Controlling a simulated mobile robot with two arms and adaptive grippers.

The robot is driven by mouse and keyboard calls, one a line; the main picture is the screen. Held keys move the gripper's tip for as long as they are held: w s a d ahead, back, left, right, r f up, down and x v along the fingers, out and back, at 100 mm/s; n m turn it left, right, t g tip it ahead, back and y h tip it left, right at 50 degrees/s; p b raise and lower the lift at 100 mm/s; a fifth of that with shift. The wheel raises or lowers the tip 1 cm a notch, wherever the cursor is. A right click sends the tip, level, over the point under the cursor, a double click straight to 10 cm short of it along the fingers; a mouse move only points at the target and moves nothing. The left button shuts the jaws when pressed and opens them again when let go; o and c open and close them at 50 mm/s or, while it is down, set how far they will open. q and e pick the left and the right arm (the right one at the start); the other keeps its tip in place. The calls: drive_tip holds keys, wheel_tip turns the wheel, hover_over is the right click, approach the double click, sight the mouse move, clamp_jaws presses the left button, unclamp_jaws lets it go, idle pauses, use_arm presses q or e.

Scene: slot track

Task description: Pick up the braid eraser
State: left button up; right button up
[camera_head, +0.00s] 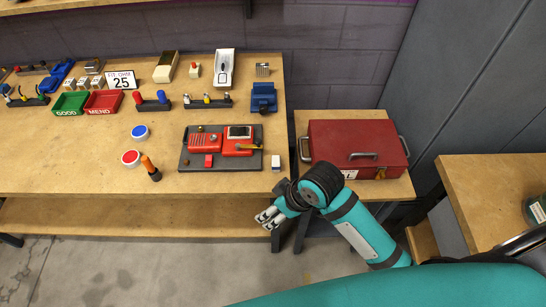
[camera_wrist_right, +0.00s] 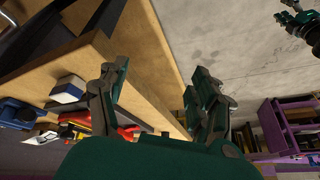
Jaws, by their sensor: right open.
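A small white block with a blue part (camera_head: 276,162), which looks like the eraser, lies near the right edge of the workbench (camera_head: 80,178), beside the dark board. It also shows in the right wrist view, left of the gripper's fingers (camera_wrist_right: 68,89). My right gripper (camera_head: 267,219) is in front of the workbench's front right corner, apart from the block. In the right wrist view its two fingers (camera_wrist_right: 160,72) are spread with nothing between them. A teal and black arm end, apparently my left gripper (camera_wrist_right: 294,17), shows at the top right of that view; its jaws are unclear.
A dark board (camera_head: 187,164) with red devices lies beside the block. A red toolbox (camera_head: 335,135) sits on a side table at the right. Green (camera_head: 70,103) and red (camera_head: 104,102) bins are farther back. Bare bench lies in front.

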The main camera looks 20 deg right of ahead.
drive_tip(key=w+a+r+n, duration=0.2)
drive_tip(key=w+r+n, duration=0.1)
drive_tip(key=w+r, duration=0.1)
drive_tip(key=n+g+h, duration=0.2)
drive_tip(key=n+g, duration=0.1)
drive_tip(key=n, duration=0.2)
approach(276, 160)
drive_tip(key=f, duration=0.1)
drive_tip(key=a+f+p, duration=0.1)
drive_tip(key=f, duration=0.1)
drive_tip(key=f+p, duration=0.1)
drive_tip(key=f, duration=0.1)
drive_tip(key=shift+a, duration=0.4)
wheel_tip(276, 160, down, 5)
drive_tip(key=shift+d+r+p, duration=0.1)
drive_tip(key=shift+d+p, duration=0.05)
drive_tip(key=shift+p, duration=0.65)
drive_tip(key=shift+w+f, duration=0.1)
drive_tip(key=shift+f, duration=0.2)
drive_tip(key=c, duration=1.1)
drive_tip(key=shift+c, duration=0.2)
drive_tip(key=shift+r, duration=0.1)
